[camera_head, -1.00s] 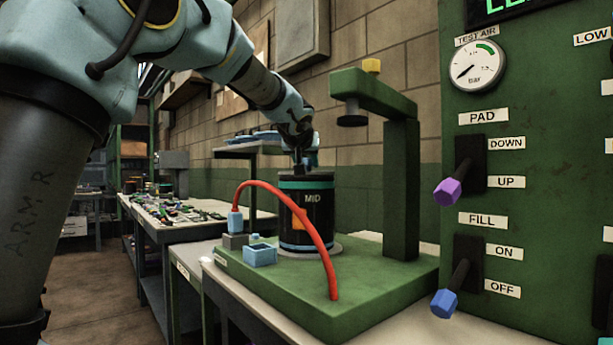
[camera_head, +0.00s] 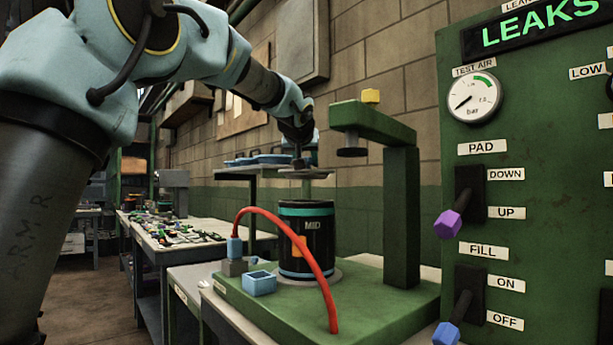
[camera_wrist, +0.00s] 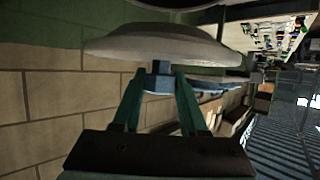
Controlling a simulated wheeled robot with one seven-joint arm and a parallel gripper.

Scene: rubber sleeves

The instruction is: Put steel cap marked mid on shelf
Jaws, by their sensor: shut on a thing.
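The steel cap (camera_head: 304,173) is a thin grey disc. My gripper (camera_head: 298,156) is shut on its knob and holds it roughly level, clear above the black canister marked MID (camera_head: 306,250). In the wrist view the cap (camera_wrist: 165,45) fills the top, and the fingers of my gripper (camera_wrist: 160,82) close on the blue-grey knob. No marking on the cap is readable. A raised shelf (camera_head: 240,171) with blue dishes (camera_head: 258,160) on it stands behind and to the left of the canister. The cap overlaps the shelf's right end in the picture.
A red hose (camera_head: 285,230) arches in front of the canister. A panel with levers (camera_head: 530,200) is at right. A cluttered bench (camera_head: 175,232) is at back left.

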